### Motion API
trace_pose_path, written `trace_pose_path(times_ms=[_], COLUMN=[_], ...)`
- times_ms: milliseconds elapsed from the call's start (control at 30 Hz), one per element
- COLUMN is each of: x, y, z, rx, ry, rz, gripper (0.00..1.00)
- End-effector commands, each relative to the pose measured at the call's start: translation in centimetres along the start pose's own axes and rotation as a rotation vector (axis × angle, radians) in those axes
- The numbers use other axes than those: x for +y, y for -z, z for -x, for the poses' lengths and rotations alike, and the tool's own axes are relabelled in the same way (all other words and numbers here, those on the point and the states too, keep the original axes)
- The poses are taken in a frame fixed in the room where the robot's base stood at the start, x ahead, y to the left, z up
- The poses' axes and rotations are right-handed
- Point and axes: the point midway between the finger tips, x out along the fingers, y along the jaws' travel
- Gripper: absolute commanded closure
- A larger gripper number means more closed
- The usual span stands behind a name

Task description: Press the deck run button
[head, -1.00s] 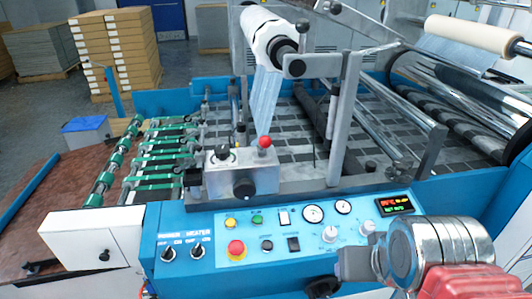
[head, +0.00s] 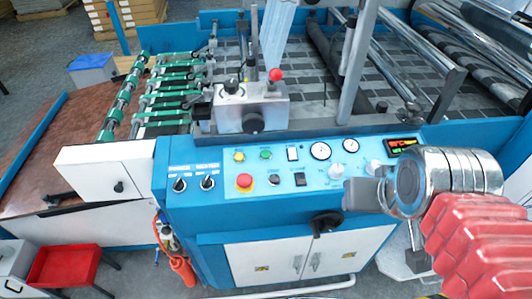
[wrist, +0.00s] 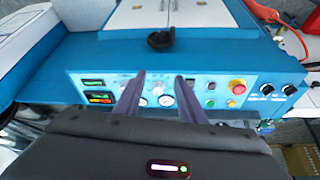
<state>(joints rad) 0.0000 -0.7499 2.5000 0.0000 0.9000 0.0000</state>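The blue control panel (head: 285,168) carries a green button (head: 265,154), a yellow button (head: 239,156), a red mushroom button (head: 244,181) and a black button (head: 273,179). The labels by these buttons are too small to read, so I cannot tell which is deck run. My gripper (head: 358,194) is at the panel's right part, near the white knobs. In the wrist view, the panel appears upside down; my gripper (wrist: 160,76) has its fingers apart and nothing between them. The green button (wrist: 210,103) and red button (wrist: 238,87) are right of the fingers.
Two gauges (head: 320,150), a display (head: 403,145) and a black rocker switch (head: 299,178) share the panel. A metal block with a red knob (head: 276,75) stands behind it. A black handle (head: 325,223) sticks out below. Space before the cabinet is open.

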Motion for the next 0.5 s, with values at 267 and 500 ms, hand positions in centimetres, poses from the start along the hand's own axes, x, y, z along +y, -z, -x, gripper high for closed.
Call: trace_pose_path(times_ms=[267,500], x=[0.0,0.0], y=[0.0,0.0], z=[0.0,0.0], rx=[0.0,0.0], ry=[0.0,0.0], rz=[0.0,0.0], gripper=[0.83,1.0])
